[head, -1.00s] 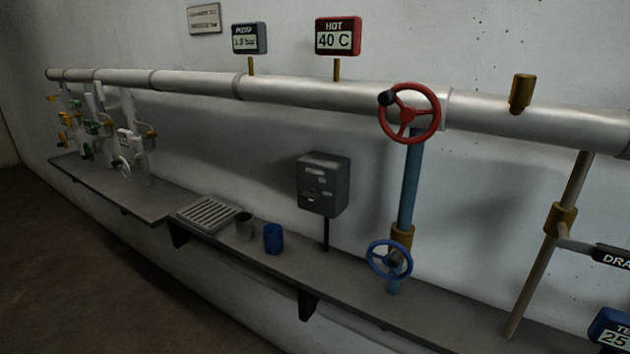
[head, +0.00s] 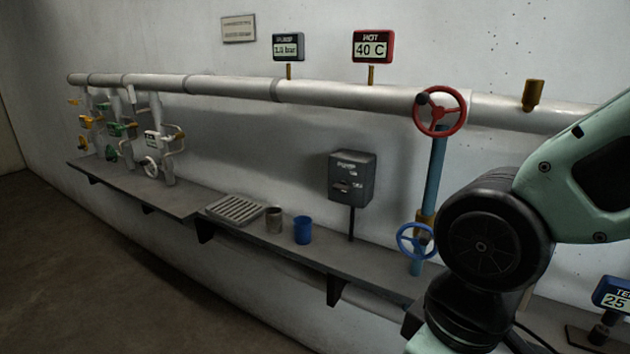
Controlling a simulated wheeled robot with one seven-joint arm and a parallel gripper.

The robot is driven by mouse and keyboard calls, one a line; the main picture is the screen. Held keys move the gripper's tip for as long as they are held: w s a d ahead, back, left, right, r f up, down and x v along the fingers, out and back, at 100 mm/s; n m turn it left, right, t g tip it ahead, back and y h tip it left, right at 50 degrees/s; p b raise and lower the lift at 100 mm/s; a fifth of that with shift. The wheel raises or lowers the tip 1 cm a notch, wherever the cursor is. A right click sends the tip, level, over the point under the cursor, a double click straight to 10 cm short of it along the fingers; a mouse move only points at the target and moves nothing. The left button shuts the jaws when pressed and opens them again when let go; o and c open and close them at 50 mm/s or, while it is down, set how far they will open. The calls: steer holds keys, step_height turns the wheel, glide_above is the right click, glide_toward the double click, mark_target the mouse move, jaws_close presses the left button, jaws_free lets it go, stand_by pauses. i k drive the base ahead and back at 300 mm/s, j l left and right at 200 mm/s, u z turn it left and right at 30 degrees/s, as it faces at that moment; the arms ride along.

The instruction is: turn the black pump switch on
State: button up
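A dark grey switch box (head: 351,179) stands on a thin black post above the shelf, below the main pipe. It has small light labels and a small dark lever on its front. Part of my arm shows at the right of the head view, but my gripper is outside the picture. My arm is to the right of the box and apart from it in the picture.
A red handwheel (head: 440,111) and a blue handwheel (head: 415,241) are right of the box. A blue cup (head: 303,230), a grey cup (head: 273,220) and a grate (head: 235,208) stand on the shelf (head: 385,283) to the left. Floor in front is clear.

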mark_target(344, 186)
steer(key=i+j, duration=0.15)
steer(key=i, duration=0.3)
steer(key=i+j, duration=0.15)
steer(key=i, duration=0.3)
